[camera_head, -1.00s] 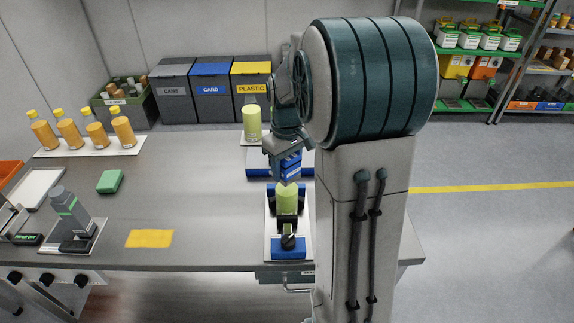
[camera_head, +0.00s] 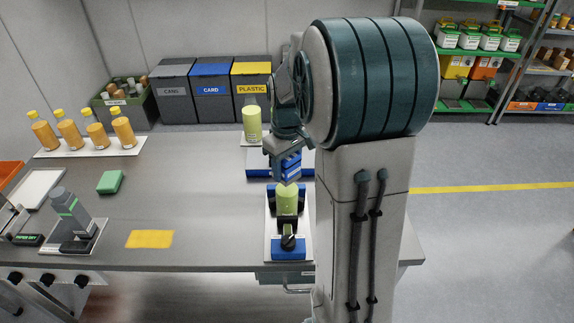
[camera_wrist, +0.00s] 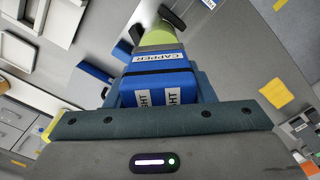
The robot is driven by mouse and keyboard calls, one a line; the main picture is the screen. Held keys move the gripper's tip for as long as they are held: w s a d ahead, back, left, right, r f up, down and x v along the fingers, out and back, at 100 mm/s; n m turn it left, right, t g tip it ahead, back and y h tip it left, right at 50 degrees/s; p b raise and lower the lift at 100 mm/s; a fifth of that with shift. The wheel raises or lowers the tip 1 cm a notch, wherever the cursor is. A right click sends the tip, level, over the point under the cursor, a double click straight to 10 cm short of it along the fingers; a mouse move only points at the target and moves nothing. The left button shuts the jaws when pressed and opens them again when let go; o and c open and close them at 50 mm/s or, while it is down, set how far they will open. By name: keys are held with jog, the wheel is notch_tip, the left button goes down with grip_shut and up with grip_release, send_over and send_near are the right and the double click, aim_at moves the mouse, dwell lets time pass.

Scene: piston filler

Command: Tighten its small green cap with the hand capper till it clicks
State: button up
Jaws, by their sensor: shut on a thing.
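A yellow-green bottle (camera_head: 287,200) stands upright in a clamp with a blue base (camera_head: 288,248) and dark jaws. My gripper (camera_head: 290,163) is shut on the blue hand capper (camera_head: 291,170), right above the bottle. In the wrist view the blue capper (camera_wrist: 158,88), labelled CAPPER, lies between my gripper's fingers (camera_wrist: 155,118) and its far end meets the yellow-green bottle (camera_wrist: 158,36). The small green cap is hidden under the capper. I cannot tell whether the capper has turned it fully.
Another yellow-green bottle (camera_head: 252,124) stands behind on a white mat. A blue tray (camera_head: 262,163) lies behind the capper. Orange bottles (camera_head: 95,135), a green sponge (camera_head: 110,181) and a yellow cloth (camera_head: 149,239) are to the left. The table between is clear.

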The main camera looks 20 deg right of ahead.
jog(key=n, duration=0.7)
jog(key=n, duration=0.4)
jog(key=shift+d+p, duration=0.1)
jog(key=shift+p, duration=0.3)
jog(key=shift+n, duration=1.6)
jog(key=shift+w+f, duration=0.1)
jog(key=shift+f, duration=0.1)
jog(key=m, duration=0.6)
jog(key=shift+m, duration=0.8)
